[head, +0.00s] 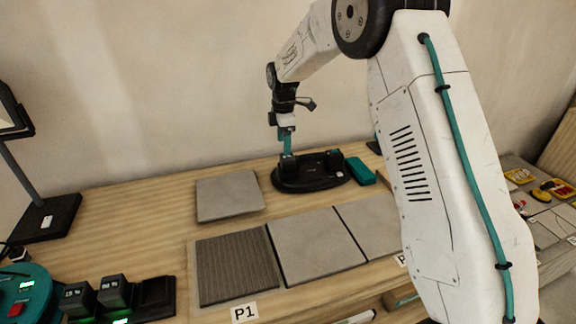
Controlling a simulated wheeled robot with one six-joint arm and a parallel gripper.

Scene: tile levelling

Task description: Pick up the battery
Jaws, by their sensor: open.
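Two dark battery-like blocks stand side by side in a black charger (157,308) at the lower left, the left block (80,297) and the right block (114,290), with small lit displays and green light beneath. My gripper (287,152) is open and points down at the left end of a black oval base (308,183) at the back of the bench. A small dark block (288,166) sits on that base just under the gripper; I cannot tell whether the fingers touch it. Another dark block (334,158) stands at the base's right side.
A loose grey tile (229,195) lies left of the oval base. A ribbed panel (237,267) and grey tiles (316,245) lie in front. A teal block (360,171) is right of the base. A teal device (30,293) and a black stand (46,218) are at left.

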